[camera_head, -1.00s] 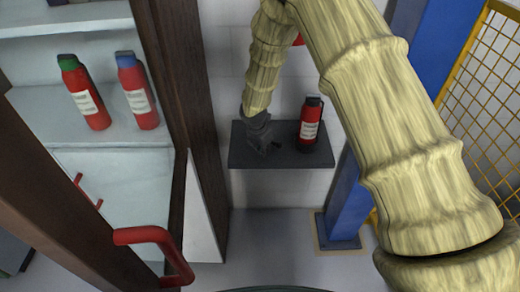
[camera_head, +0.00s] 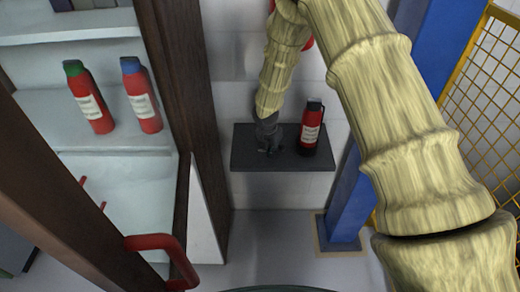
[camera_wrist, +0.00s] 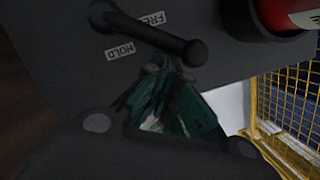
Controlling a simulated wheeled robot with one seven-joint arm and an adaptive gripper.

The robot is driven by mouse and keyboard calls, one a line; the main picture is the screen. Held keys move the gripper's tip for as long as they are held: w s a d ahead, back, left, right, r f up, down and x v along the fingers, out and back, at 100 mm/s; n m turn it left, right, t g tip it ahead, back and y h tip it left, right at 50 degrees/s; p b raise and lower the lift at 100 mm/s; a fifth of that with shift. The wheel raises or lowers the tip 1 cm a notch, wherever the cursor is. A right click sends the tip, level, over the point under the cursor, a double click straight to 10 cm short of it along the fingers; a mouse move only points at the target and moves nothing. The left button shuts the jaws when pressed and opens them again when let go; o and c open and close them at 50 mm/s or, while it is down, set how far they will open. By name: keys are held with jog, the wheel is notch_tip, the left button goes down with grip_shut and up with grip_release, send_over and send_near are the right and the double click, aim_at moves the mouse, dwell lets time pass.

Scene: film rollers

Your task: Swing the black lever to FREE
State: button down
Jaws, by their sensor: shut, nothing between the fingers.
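The black lever (camera_wrist: 155,37) shows in the wrist view as a dark bar with a rounded end. It runs from its round pivot at the upper left down to the right. It lies between the FREE label (camera_wrist: 148,20) and the HOLD label (camera_wrist: 120,51), closer to FREE and partly over that label's edge. My gripper (camera_wrist: 167,72) is shut and empty, with its tips just below the lever's outer half on the HOLD side. I cannot tell whether they touch it. In the head view my gripper (camera_head: 268,146) is low over the grey shelf (camera_head: 250,160), and the lever is hidden.
A red fire extinguisher (camera_head: 310,130) stands on the shelf, right of my gripper. A blue post (camera_head: 345,200) and a yellow mesh fence (camera_head: 490,90) are at right. At left is an open cabinet with two red extinguishers (camera_head: 92,100) and a red handle (camera_head: 165,250).

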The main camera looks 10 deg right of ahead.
jog(key=shift+w+d+n+y+p, duration=0.15)
jog(key=shift+d+n+y+p, duration=0.25)
jog(key=shift+d+n, duration=0.6)
jog(key=shift+a, duration=0.1)
